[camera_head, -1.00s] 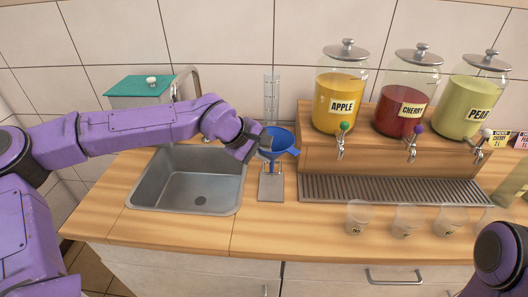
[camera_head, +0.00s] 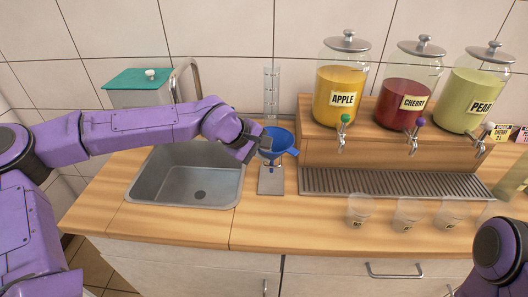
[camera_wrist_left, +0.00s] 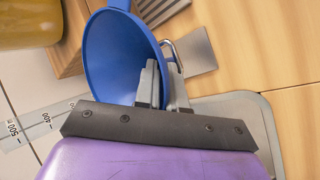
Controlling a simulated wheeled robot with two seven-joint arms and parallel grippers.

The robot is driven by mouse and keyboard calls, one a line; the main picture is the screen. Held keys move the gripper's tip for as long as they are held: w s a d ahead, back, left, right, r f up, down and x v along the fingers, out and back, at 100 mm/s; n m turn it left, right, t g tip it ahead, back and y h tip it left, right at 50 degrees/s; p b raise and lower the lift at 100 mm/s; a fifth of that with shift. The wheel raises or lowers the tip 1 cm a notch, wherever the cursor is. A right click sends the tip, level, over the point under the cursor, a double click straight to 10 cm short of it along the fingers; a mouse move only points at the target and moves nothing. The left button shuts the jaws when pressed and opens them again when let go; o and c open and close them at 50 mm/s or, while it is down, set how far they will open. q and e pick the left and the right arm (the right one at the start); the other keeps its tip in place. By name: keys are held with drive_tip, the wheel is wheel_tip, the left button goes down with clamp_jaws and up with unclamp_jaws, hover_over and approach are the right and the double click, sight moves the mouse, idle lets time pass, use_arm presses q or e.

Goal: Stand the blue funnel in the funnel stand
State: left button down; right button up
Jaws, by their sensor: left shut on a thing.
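The blue funnel (camera_head: 281,141) is above the funnel stand, its wide mouth up in the head view. My left gripper (camera_head: 262,144) is shut on the funnel's rim at its left side. The left wrist view shows the gripper's fingers (camera_wrist_left: 164,84) at the edge of the funnel's bowl (camera_wrist_left: 115,60). The funnel stand (camera_head: 271,184) has a grey base plate on the counter, between the sink and the drip tray. Its upper part is mostly hidden behind the funnel, so I cannot tell whether the funnel rests in it. My right gripper is out of view.
A sink (camera_head: 188,178) lies left of the stand. A clear measuring cylinder (camera_head: 271,92) stands behind it. The wooden dispenser shelf (camera_head: 310,150) with juice jars and a drip tray (camera_head: 400,184) is close on the right. Several clear cups (camera_head: 359,211) stand in front of the tray.

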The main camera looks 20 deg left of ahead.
use_arm(q)
drive_tip(key=shift+f, duration=0.4)
drive_tip(key=c, duration=1.2)
unclamp_jaws()
drive_tip(key=shift+o, duration=0.3)
drive_tip(key=shift+w+d, duration=0.1)
drive_tip(key=shift+d, duration=0.05)
drive_tip(key=shift+f, duration=0.1)
